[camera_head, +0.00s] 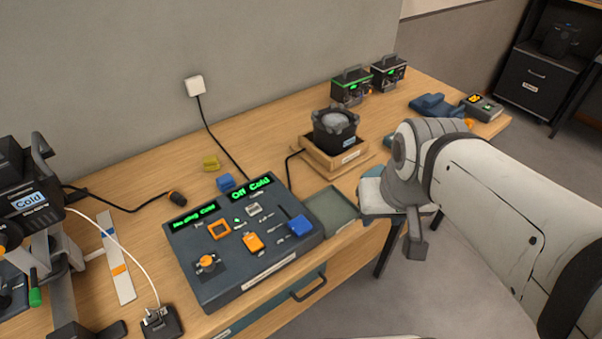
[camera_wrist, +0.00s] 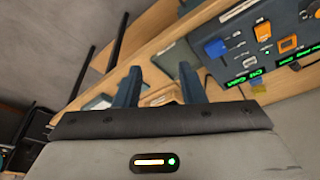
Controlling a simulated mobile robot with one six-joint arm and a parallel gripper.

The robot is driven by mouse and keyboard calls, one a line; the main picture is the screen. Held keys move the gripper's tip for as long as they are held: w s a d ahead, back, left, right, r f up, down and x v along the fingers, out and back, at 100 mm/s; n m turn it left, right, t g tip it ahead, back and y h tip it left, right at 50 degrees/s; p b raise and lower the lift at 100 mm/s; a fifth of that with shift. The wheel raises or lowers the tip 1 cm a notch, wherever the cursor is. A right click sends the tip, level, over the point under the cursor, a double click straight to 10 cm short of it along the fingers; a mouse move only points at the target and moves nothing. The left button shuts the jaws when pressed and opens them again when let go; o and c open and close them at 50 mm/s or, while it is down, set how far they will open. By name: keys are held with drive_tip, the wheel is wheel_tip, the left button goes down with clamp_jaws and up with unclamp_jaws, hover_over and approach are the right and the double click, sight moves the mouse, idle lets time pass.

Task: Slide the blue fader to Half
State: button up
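The blue fader (camera_head: 300,225) has a square blue cap on the right part of the dark control console (camera_head: 215,289). In the wrist view the blue fader (camera_wrist: 215,48) is right of my fingers. The marks beside its slot are too small to read, so I cannot tell its setting. An orange fader (camera_head: 253,242) is left of it in the head view. Green displays on the console read "Off Cold" (camera_head: 251,189) and what looks like "Moving Cold" (camera_head: 194,215). My gripper (camera_wrist: 160,78) has its two dark fingers apart with nothing between them. It is off the console's right side, not touching the fader.
A grey-green tray (camera_head: 345,220) adjoins the console's right side. A wooden stand (camera_head: 350,165) holds a dark pot behind it. A blue block (camera_head: 226,182) and a yellow block (camera_head: 211,162) lie behind the console. The wooden table's front edge is close to the console.

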sight(300, 223)
drive_tip(key=shift+o, duration=0.4)
drive_tip(key=shift+a, duration=0.1)
